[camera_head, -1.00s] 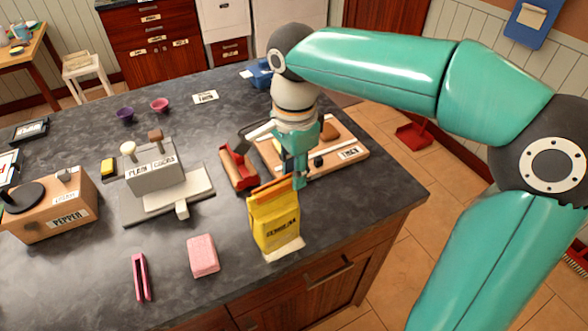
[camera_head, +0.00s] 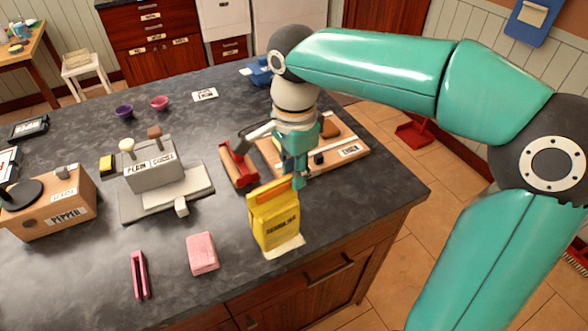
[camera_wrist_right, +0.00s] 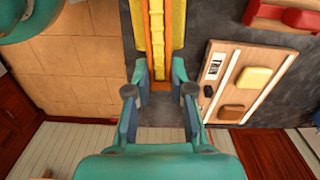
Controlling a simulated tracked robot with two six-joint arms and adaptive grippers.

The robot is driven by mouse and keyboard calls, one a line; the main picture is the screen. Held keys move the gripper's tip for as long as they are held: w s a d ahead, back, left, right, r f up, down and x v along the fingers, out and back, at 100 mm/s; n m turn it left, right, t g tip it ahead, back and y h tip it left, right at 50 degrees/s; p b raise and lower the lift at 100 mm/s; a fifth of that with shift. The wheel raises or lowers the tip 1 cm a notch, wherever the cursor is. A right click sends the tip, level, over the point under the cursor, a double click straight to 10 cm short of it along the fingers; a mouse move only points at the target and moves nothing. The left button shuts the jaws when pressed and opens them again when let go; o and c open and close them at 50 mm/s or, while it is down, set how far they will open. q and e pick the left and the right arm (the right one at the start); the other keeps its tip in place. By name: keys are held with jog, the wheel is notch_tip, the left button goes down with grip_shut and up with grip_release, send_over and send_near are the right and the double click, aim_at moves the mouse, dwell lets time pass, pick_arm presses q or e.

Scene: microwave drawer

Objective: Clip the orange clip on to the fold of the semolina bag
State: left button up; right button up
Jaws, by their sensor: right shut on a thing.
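The yellow semolina bag (camera_head: 276,224) stands upright near the counter's front edge. The orange clip (camera_head: 272,191) lies along its folded top. In the right wrist view the clip (camera_wrist_right: 149,40) runs lengthwise along the yellow fold (camera_wrist_right: 157,32), with orange showing beside the fold; how deeply the fold sits in it cannot be told. My right gripper (camera_head: 297,180) is at the right end of the bag's top, shut on the clip's near end between its fingertips (camera_wrist_right: 160,82). My left gripper is not in view.
A wooden board (camera_head: 345,150) and a red-grey tool (camera_head: 238,165) lie close behind the bag. A pink sponge (camera_head: 202,254) and pink tongs (camera_head: 139,275) lie to the left, with a grey labelled box (camera_head: 150,175) beyond. The counter's right edge is near.

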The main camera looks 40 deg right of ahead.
dwell(0.3)
jog(key=o, duration=1.3)
jog(key=shift+r+p, duration=3.65)
jog(key=shift+r, duration=0.4)
jog(key=shift+f, duration=0.1)
